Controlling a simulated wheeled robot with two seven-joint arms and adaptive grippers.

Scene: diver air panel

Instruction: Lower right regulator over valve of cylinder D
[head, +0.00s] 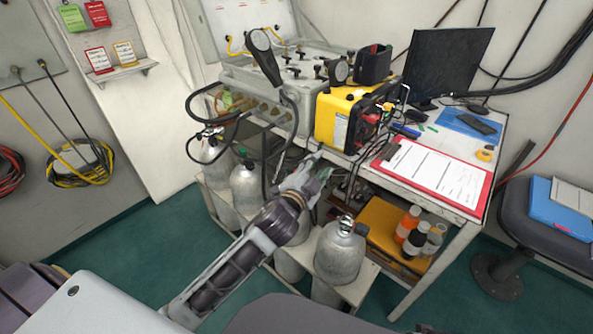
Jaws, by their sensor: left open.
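Several grey cylinders stand on a low white rack under the panel bench. One cylinder (341,252) stands at the front right with a bare-looking metal valve (346,224) on top. I cannot read letters, so I cannot tell which is D. A regulator (211,132) with black hoses sits at the top of the leftmost cylinder (215,151). My left gripper (318,172) is open, below the bench's front edge, up and left of the front right cylinder. I cannot make out the right regulator near it. My right gripper is out of view.
The grey air panel (275,85) carries gauges and hanging black hoses. A yellow unit (338,122), a monitor (447,62) and a red clipboard (435,178) stand on the bench. Bottles (407,224) stand beside a yellow case (378,222) below. A chair (525,225) is at right.

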